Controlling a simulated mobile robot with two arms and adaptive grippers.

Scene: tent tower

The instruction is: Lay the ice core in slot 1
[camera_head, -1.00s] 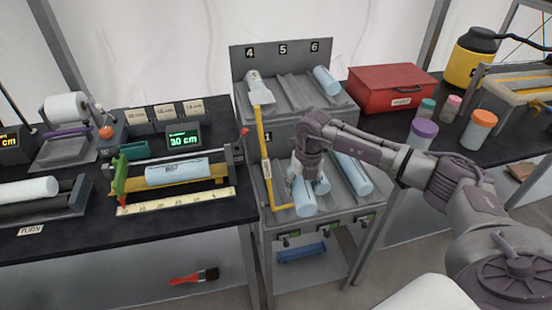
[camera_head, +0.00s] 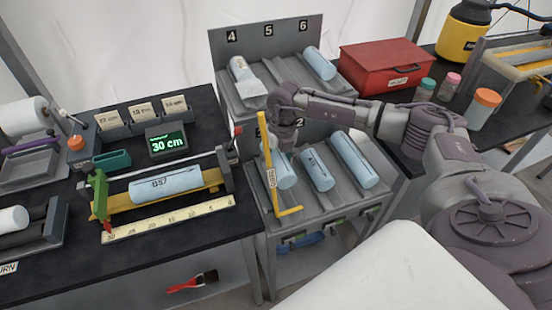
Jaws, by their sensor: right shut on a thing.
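A pale blue ice core (camera_head: 285,172) lies in the leftmost slot of the lower tier of the grey rack (camera_head: 330,203), beside the upright yellow bar (camera_head: 265,160). My right gripper (camera_head: 284,142) reaches in from the right and is shut on the upper end of this core; its fingertips are partly hidden. The slot label above it is covered by my arm, but a "2" shows to its right. Two more cores lie in the lower tier, a middle core (camera_head: 318,169) and a right core (camera_head: 353,161). My left gripper is not in view.
On the left bench, a core marked B57 (camera_head: 166,184) rests in a yellow cradle by a ruler (camera_head: 170,218) and a 30 cm display (camera_head: 167,144). The upper tier holds a left core (camera_head: 243,72) and a right core (camera_head: 320,64). A red box (camera_head: 387,68) stands right.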

